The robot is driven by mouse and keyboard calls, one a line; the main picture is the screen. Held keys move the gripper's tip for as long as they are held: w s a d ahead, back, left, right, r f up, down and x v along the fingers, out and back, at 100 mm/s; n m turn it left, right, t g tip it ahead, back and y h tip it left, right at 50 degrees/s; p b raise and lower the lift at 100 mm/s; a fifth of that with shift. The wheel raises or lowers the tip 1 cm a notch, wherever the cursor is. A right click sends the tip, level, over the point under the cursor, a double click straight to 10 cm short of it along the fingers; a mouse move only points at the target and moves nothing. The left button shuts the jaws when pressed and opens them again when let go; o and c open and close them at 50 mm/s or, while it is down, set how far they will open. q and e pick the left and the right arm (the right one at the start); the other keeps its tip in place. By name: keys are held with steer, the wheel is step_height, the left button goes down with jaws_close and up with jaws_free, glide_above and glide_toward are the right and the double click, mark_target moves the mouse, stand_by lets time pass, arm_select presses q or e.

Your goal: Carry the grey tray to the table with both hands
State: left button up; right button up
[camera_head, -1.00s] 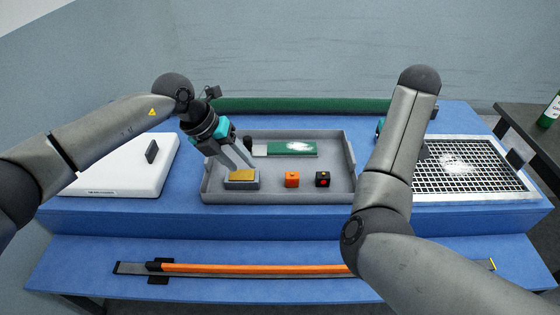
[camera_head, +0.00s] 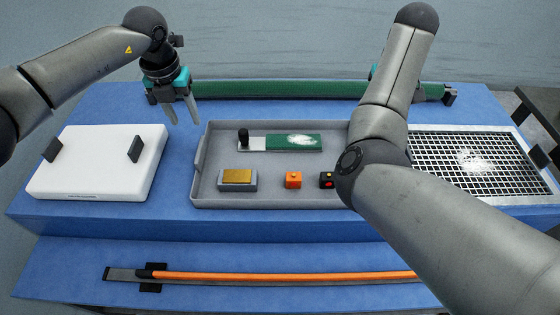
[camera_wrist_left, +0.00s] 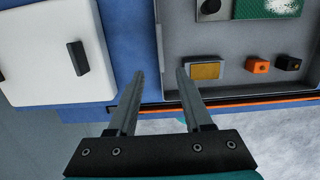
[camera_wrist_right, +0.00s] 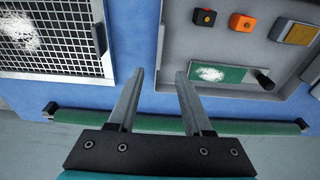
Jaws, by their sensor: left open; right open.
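The grey tray (camera_head: 215,190) lies on the blue bench. It holds a grey block with a gold top (camera_head: 237,178), an orange cube (camera_head: 293,180), a black cube (camera_head: 326,180) and a green plate (camera_head: 294,142) with white powder and a black knob. My right forearm hides the tray's right side in the head view. My left gripper (camera_head: 183,120) is open and empty, by the tray's back left corner. In the left wrist view the tray's left wall shows between its fingers (camera_wrist_left: 160,75). My right gripper (camera_wrist_right: 160,75) is open, with the tray's side wall between its fingertips in view; contact is unclear.
A white box (camera_head: 100,165) with black handles stands left of the tray. A mesh screen (camera_head: 475,165) with white powder lies at right. A green roller (camera_head: 290,90) runs behind the tray. An orange bar (camera_head: 280,274) lies on the lower front ledge. A dark table (camera_head: 541,103) shows at the right edge.

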mark_target(199, 148)
arm_select(q)
steer(key=f, duration=0.4)
steer(key=w+f, duration=0.1)
steer(key=f, duration=0.9)
steer(key=shift+w+f, duration=0.25)
steer(key=shift+w, duration=0.15)
arm_select(e)
steer(key=f, duration=0.4)
steer(key=w+f, duration=0.1)
steer(key=f, duration=0.9)
steer(key=shift+w+f, duration=0.25)
steer(key=shift+w, duration=0.15)
arm_select(q)
steer(key=shift+c, duration=0.3)
arm_select(e)
steer(key=shift+c, duration=0.3)
arm_select(q)
jaws_close()
arm_select(e)
jaws_close()
arm_select(q)
steer(key=shift+w+r, duration=0.1)
